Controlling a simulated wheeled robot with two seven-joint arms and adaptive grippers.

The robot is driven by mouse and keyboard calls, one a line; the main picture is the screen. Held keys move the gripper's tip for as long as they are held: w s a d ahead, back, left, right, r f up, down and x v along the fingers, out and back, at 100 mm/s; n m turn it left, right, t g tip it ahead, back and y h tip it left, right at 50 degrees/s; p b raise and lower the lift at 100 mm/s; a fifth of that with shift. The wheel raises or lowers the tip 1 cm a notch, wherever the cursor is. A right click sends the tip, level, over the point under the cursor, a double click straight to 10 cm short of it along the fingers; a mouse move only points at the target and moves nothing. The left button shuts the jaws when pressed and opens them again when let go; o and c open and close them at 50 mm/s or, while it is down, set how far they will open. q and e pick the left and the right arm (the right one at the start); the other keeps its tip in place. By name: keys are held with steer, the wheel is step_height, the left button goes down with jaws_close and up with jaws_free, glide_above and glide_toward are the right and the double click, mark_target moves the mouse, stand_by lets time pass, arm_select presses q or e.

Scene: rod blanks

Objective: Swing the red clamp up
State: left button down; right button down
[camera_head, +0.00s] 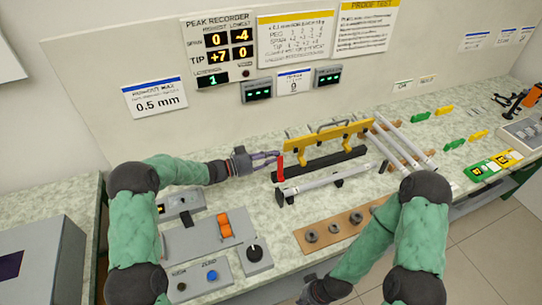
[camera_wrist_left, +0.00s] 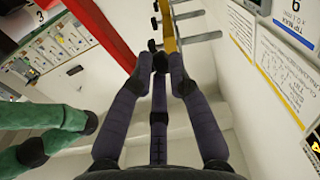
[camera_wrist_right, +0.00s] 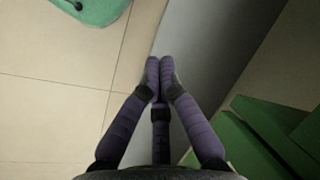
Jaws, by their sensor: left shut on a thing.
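The red clamp (camera_head: 281,168) stands upright at the left end of the black rail (camera_head: 325,163) in the head view. In the left wrist view it is a long red bar (camera_wrist_left: 98,30) running from the top to beside the fingertips. My left gripper (camera_head: 277,156) reaches in from the left at the clamp's upper end. My right gripper (camera_wrist_right: 160,72) is shut and empty, low in front of the bench over the floor.
More rods (camera_head: 405,138) lie to the right. A wooden board (camera_head: 340,228) with several round parts and a grey control panel (camera_head: 205,240) occupy the front.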

arm_select(q)
steer(key=shift+w+a+f+n, duration=0.1)
steer(key=shift+f+n, duration=0.05)
steer(key=shift+n, duration=0.15)
steer(key=c, duration=1.5)
jaws_free()
steer(key=shift+w, duration=0.1)
steer(key=v, duration=1.2)
